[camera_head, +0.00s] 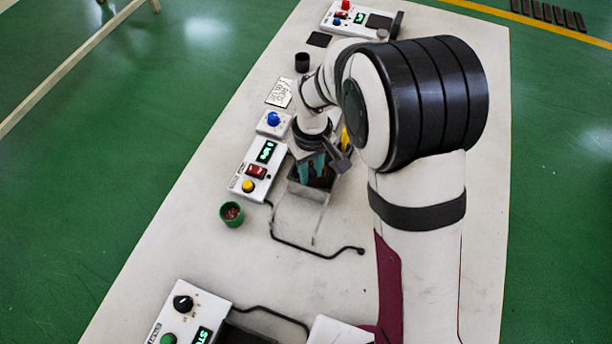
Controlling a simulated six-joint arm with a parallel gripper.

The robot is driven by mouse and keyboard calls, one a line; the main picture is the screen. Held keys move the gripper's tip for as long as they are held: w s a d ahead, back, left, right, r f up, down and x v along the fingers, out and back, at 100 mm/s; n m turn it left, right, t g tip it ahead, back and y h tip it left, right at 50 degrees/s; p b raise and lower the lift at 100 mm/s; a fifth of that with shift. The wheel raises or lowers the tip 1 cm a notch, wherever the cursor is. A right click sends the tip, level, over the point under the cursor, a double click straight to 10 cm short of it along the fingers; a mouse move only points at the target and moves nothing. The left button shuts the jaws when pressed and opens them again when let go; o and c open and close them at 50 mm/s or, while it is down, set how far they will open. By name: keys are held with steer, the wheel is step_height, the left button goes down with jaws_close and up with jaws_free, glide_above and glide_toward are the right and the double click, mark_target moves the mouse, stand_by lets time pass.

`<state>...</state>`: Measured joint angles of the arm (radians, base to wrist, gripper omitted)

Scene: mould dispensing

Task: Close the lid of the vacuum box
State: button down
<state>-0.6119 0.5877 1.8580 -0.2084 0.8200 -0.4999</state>
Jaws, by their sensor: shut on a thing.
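My gripper (311,174) has teal fingers and points down at a small open grey box (307,192) near the middle of the table, which looks like the vacuum box. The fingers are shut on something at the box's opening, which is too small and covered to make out. A dark flat piece (338,160) stands tilted at the box's right side, and I cannot tell whether it is the lid. Something reddish-brown shows inside the box. My wrist and arm hide the back of the box and part of its right side.
A white control unit (243,176) with a lit display, red switch and yellow knob stands left of the box. A green cup (232,214) stands in front of the unit. A black cable (318,252) runs across the table. More control units stand at the front and far end.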

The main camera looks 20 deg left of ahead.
mark_target(311, 170)
steer(key=shift+w+r, duration=0.1)
steer(key=shift+w, duration=0.3)
steer(key=c, duration=0.9)
jaws_free()
steer(key=shift+o, duration=1.2)
steer(key=shift+s, duration=0.15)
step_height(311, 170, up, 16)
